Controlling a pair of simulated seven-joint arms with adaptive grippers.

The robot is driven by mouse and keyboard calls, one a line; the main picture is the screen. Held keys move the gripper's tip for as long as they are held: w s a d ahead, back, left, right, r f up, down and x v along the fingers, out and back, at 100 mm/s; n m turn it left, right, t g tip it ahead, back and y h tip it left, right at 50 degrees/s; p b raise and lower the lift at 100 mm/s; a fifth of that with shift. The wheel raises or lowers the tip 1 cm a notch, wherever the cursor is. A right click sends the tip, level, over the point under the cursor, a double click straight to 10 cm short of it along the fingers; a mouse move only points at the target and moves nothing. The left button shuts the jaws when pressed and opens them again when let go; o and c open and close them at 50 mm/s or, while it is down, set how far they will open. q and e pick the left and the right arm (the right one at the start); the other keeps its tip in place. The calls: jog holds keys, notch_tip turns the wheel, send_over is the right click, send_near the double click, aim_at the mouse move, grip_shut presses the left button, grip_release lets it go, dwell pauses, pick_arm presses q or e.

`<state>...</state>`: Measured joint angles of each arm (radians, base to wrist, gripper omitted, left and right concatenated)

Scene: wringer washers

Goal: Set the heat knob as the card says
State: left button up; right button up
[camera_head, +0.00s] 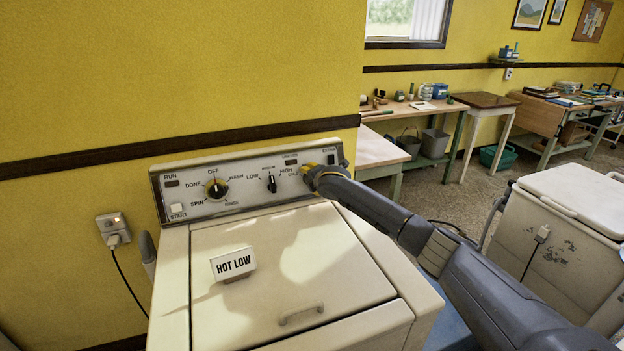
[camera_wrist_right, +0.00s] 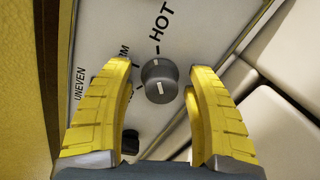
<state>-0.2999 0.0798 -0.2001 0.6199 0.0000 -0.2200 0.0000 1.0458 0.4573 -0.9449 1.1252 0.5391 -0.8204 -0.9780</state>
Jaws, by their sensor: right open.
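In the head view my right gripper (camera_head: 313,177) covers this knob at the panel's right part. My left gripper is out of view.
The washer panel (camera_head: 179,180) also has a black cycle knob (camera_head: 217,188) and a black level knob (camera_head: 271,183) by LOW. A START button (camera_head: 178,212) is at left. A second white appliance (camera_head: 570,230) stands at right. The lid (camera_head: 300,260) is otherwise clear.

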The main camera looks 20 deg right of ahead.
jog(key=shift+s, duration=0.15)
jog(key=v, duration=1.1)
jog(key=shift+s+r, duration=0.25)
jog(key=shift+s, duration=0.05)
jog(key=shift+m+g, duration=0.3)
jog(key=shift+g, duration=0.1)
jog(key=f, duration=0.1)
jog(key=s+f, duration=0.1)
jog(key=f, duration=0.2)
jog(key=shift+s+d+f, duration=0.3)
jog(key=shift+d, duration=0.1)
jog(key=shift+s+d+f+m+y, duration=0.2)
jog(key=shift+s+d+f+m, duration=0.15)
jog(key=shift+s+f+m, duration=0.2)
jog(key=shift+s+d+f+m+y, duration=0.2)
jog(key=shift+s+d+f+m, duration=0.15)
jog(key=shift+s+f+m, duration=0.2)
jog(key=m, duration=0.1)
jog(key=s+d+r+m, duration=0.1)
jog(key=m+y, duration=0.1)
jog(key=shift+s+d+r+m+t, duration=0.25)
jog(key=shift+s+d+m+t, duration=0.05)
jog(key=shift+d, duration=0.05)
notch_tip(320, 180, up, 5)
jog(key=m+t+y, duration=0.1)
jog(key=m+y, duration=0.1)
jog(key=m, duration=0.2)
jog(key=x, duration=1.7)
jog(key=shift+w+d+r, duration=0.15)
jog(key=shift+w, duration=0.1)
